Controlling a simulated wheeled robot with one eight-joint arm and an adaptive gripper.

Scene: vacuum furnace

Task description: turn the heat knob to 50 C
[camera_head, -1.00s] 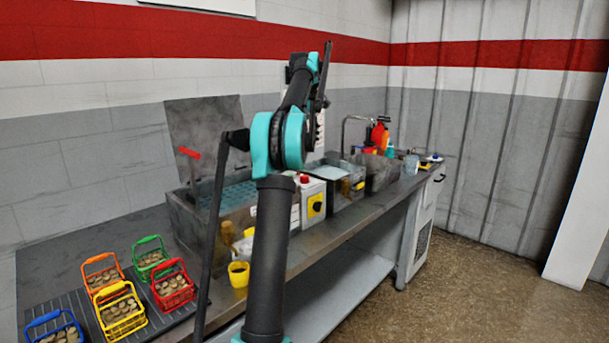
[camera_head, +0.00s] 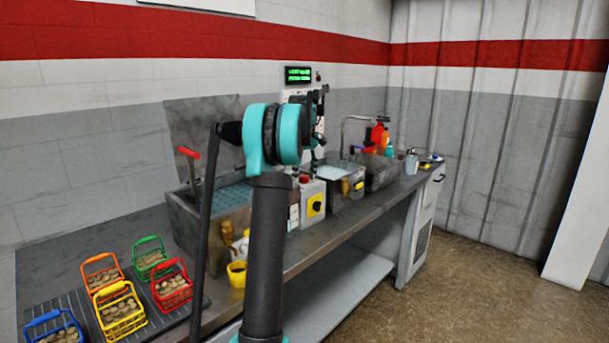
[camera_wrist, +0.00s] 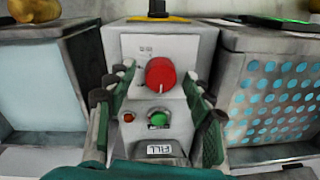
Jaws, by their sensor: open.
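The red heat knob (camera_wrist: 160,73) is on the top face of a grey control box (camera_wrist: 125,42), with a pale pointer mark at its lower edge in the wrist view. Small markings beside it are too small to read. My gripper (camera_wrist: 158,88) is open, with one finger on each side of the knob and gaps between; I cannot tell how high the fingertips are above it. In the head view the red knob (camera_head: 304,179) shows small on top of the box (camera_head: 310,190), with my arm in front and above.
A green button (camera_wrist: 158,118), a small red light (camera_wrist: 128,117) and a FILL label (camera_wrist: 160,150) are close to the knob. Tanks flank the box. A yellow switch plate (camera_head: 316,205) is on its front. A green-lit display (camera_head: 299,75) hangs behind. Baskets (camera_head: 120,310) stand at left.

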